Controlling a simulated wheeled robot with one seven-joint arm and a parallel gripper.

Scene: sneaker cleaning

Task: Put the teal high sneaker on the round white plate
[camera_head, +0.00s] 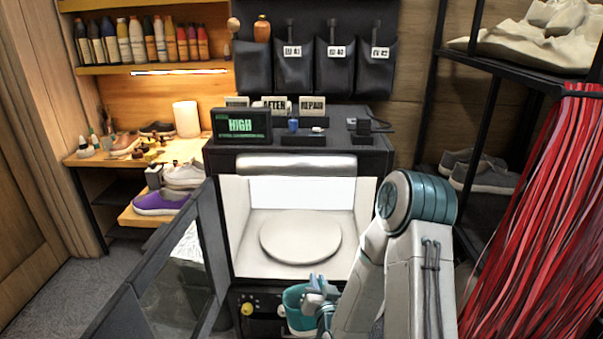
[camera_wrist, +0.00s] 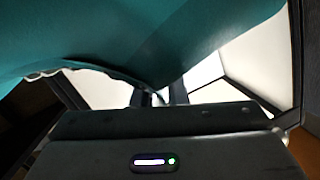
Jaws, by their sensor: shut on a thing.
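The teal high sneaker (camera_head: 299,312) is held low in front of the lit cabinet, partly hidden by my gripper (camera_head: 318,288). My gripper is shut on it. In the wrist view the teal sneaker (camera_wrist: 150,35) fills the upper part, close to the camera, with a pale wavy edge at left. My gripper's fingers (camera_wrist: 160,96) meet its lower edge there. The round white plate (camera_head: 300,238) lies flat and empty on the floor of the white cabinet, behind and above the sneaker in the head view. I cannot tell the plate apart in the wrist view.
The cabinet's dark door (camera_head: 165,275) stands open at left. A panel with a yellow knob (camera_head: 247,309) is below the opening. Red strands (camera_head: 540,220) hang at right. A purple shoe (camera_head: 158,203) sits on a left shelf.

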